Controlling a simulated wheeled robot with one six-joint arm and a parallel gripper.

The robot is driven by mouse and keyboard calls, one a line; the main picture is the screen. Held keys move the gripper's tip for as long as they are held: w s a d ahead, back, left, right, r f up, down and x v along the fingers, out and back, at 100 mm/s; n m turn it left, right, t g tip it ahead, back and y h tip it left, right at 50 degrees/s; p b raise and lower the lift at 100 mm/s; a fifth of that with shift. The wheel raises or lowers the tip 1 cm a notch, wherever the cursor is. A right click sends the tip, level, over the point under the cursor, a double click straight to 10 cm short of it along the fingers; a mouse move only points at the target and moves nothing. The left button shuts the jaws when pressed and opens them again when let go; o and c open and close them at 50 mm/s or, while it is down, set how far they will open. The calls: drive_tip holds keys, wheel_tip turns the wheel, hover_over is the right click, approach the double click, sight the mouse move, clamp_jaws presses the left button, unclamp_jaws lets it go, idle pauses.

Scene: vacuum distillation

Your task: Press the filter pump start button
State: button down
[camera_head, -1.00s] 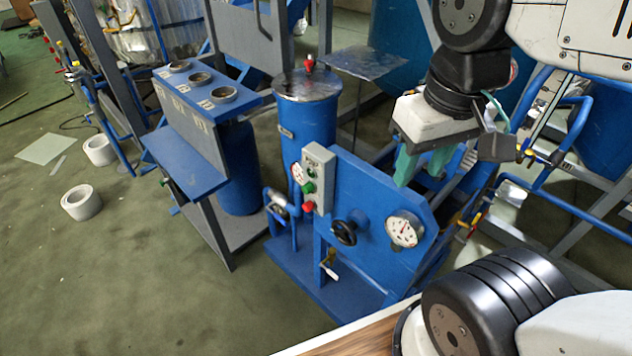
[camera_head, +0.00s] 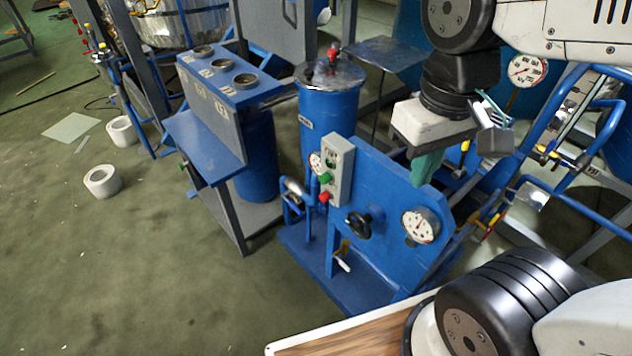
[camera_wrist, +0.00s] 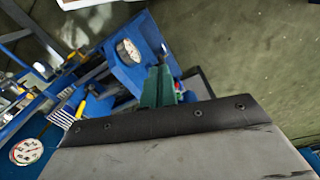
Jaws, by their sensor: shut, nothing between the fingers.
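The filter pump is a blue machine (camera_head: 385,222) in the middle of the head view. A grey control box (camera_head: 337,170) stands upright on its left edge. The box carries a green button (camera_head: 325,179) and a red button (camera_head: 324,197) on its left-facing side. My gripper (camera_head: 427,168) has green fingers, shut and empty. In the wrist view the green fingers (camera_wrist: 158,87) show against the blue panel. The buttons are not clear there.
A black handwheel (camera_head: 358,224) and a round gauge (camera_head: 420,226) sit on the panel. A blue tank (camera_head: 329,115) stands behind. Blue pipes (camera_head: 560,205) are at right. A blue stand (camera_head: 205,140) is at left. Open floor (camera_head: 150,260) lies at front left.

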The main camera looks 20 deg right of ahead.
drive_tip(key=w+a+f+n+t+h, duration=0.4)
drive_tip(key=w+a+f+n+h, duration=0.7)
drive_tip(key=w+a+f+n, duration=0.9)
drive_tip(key=shift+f+n+t, duration=0.3)
drive_tip(key=shift+f+n, duration=0.5)
approach(322, 182)
wheel_tip(322, 182, down, 3)
drive_tip(key=d, duration=0.2)
drive_tip(key=shift+w+d+f, duration=0.1)
drive_tip(key=shift+w+d, duration=0.45)
drive_tip(key=shift+d, duration=0.2)
drive_tip(key=shift+w+d+f, duration=0.1)
drive_tip(key=shift+w+d, duration=0.45)
drive_tip(key=shift+d, duration=0.2)
